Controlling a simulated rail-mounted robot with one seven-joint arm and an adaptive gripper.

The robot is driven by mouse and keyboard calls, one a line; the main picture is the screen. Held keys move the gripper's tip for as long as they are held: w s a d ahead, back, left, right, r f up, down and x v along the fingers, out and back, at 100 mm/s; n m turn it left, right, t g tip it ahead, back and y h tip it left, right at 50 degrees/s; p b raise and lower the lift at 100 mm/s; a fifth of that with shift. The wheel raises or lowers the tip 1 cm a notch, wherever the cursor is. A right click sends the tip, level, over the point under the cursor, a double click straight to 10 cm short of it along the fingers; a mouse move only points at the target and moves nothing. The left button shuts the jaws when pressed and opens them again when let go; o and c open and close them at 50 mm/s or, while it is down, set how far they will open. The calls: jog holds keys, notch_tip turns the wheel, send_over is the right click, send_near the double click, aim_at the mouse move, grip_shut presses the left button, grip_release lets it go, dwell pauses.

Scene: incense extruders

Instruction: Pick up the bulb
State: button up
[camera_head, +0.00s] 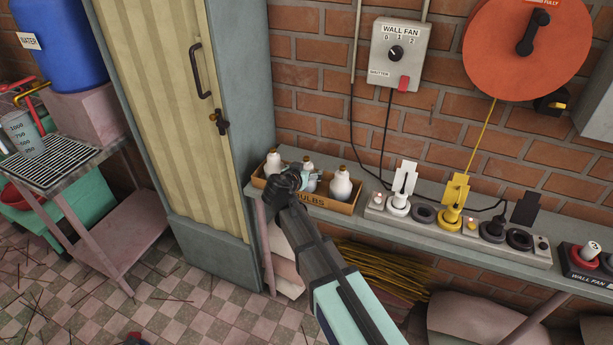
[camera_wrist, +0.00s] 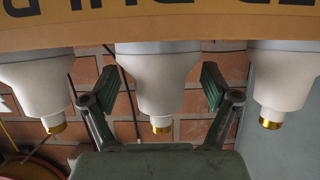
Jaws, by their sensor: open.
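Three white bulbs with brass caps stand cap-up in a brown box marked BULBS (camera_head: 340,207): a left bulb (camera_head: 273,162), a middle bulb (camera_head: 307,167) and a right bulb (camera_head: 341,184). My gripper (camera_head: 304,181) is over the box at the middle bulb and hides part of it. In the wrist view the picture is inverted, with the box edge (camera_wrist: 150,36) along the top. There my open fingers (camera_wrist: 158,88) stand on either side of the middle bulb (camera_wrist: 158,75), with gaps visible. The other two bulbs are outside the fingers.
The box sits at the left end of a grey wall shelf (camera_head: 375,228), beside a tall cabinet (camera_head: 240,120). A power strip (camera_head: 455,236) with several plugs lies to the right. Cables hang on the brick wall behind.

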jog(key=c, duration=1.1)
jog(key=shift+r, duration=0.1)
jog(key=shift+r, duration=0.5)
jog(key=c, duration=0.4)
notch_tip(320, 180, up, 19)
jog(key=shift+f+b, duration=0.1)
jog(key=shift+b, duration=1.1)
jog(key=shift+c, duration=0.2)
